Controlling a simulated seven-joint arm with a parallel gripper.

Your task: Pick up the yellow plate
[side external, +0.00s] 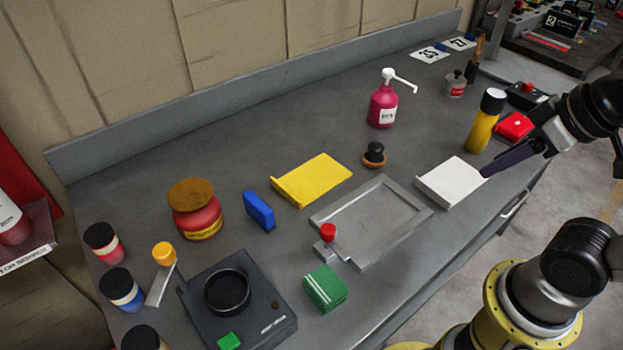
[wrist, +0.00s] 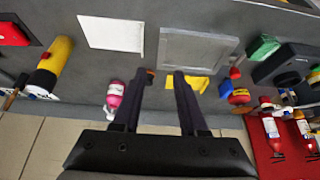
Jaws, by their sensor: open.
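The yellow plate (side external: 313,179) lies flat on the grey bench, with a raised lip along its left front edge. In the wrist view the yellow plate (wrist: 199,84) shows just beyond the right finger, partly hidden by it. My gripper (side external: 490,172) is at the right of the bench in the side view, beside the white plate (side external: 452,182) and well apart from the yellow one. My gripper (wrist: 160,76) is open and empty, with a wide gap between its two dark fingers.
A grey framed tray (side external: 425,207) lies between the yellow and white plates. A black-knobbed stamp (side external: 374,154), a blue block (side external: 259,210) and a red jar (side external: 196,218) stand around the yellow plate. A pink pump bottle (side external: 382,106) and a yellow bottle (side external: 481,128) stand upright farther right.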

